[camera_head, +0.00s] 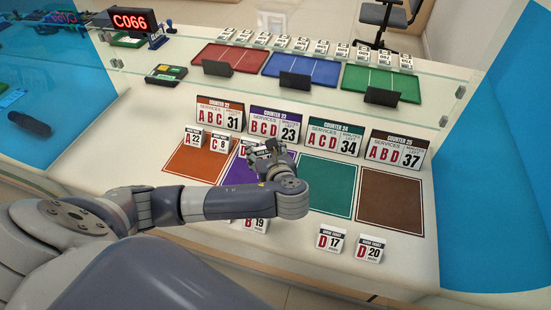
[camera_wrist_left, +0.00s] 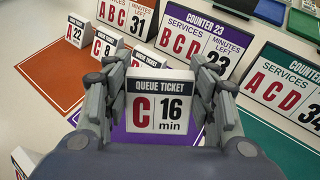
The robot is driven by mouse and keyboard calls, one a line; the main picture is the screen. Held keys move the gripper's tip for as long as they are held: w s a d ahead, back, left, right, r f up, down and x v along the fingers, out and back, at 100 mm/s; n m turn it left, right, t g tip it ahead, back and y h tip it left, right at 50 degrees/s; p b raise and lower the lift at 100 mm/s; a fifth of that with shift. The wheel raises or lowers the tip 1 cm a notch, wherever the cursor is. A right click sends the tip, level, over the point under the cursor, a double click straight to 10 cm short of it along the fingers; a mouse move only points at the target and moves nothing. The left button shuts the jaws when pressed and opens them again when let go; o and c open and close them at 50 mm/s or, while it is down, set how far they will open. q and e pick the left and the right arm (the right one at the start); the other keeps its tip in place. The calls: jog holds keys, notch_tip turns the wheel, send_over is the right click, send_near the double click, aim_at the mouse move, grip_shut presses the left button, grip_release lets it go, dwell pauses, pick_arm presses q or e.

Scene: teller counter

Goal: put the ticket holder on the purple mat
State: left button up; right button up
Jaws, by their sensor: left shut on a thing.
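My left gripper (camera_head: 268,152) is shut on a white ticket holder (camera_wrist_left: 159,103) that reads "Queue Ticket C 16 min". In the left wrist view the holder stands upright between the fingers (camera_wrist_left: 158,100). The gripper is over the purple mat (camera_head: 230,174), in front of the Counter 23 sign (camera_head: 274,122). My arm covers much of this mat. Whether the holder touches the mat I cannot tell. In the head view the held ticket is mostly hidden by the gripper. My right gripper is not in view.
Orange (camera_head: 195,163), teal (camera_head: 327,185) and brown (camera_head: 390,200) mats lie alongside. Tickets A 22 (camera_head: 193,138) and C 8 (camera_head: 217,144) stand on the orange mat. Tickets B 19 (camera_head: 256,224), D 17 (camera_head: 330,239) and D 20 (camera_head: 369,249) stand at the front.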

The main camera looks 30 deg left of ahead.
pick_arm(q)
jog(key=s+d+m+t+h, duration=0.1)
jog(key=s+d+m+h, duration=0.1)
jog(key=s+d+f+m+t+h, duration=0.1)
jog(key=d+m+h, duration=0.1)
jog(key=s+d+f+m+t+h, duration=0.1)
jog(key=s+d+m+h, duration=0.1)
jog(key=shift+s+d+t, duration=0.35)
jog(key=shift+d+t, duration=0.05)
jog(key=shift+s+d, duration=0.15)
jog(key=shift+d, duration=0.1)
jog(key=shift+r+m, duration=0.1)
jog(key=shift+m, duration=0.2)
jog(key=shift+h, duration=0.3)
jog(key=w+a, duration=0.2)
jog(key=w, duration=0.2)
jog(key=w+a+f, duration=0.1)
jog(key=w+a, duration=0.1)
jog(key=w, duration=0.3)
jog(key=w+a+p, duration=0.1)
jog(key=w+a, duration=0.2)
jog(key=w, duration=0.2)
jog(key=shift+f, duration=0.3)
notch_tip(320, 180, down, 4)
jog(key=shift+r, duration=0.25)
jog(key=shift+f, duration=0.1)
jog(key=o, duration=1.1)
jog(key=shift+o, duration=0.2)
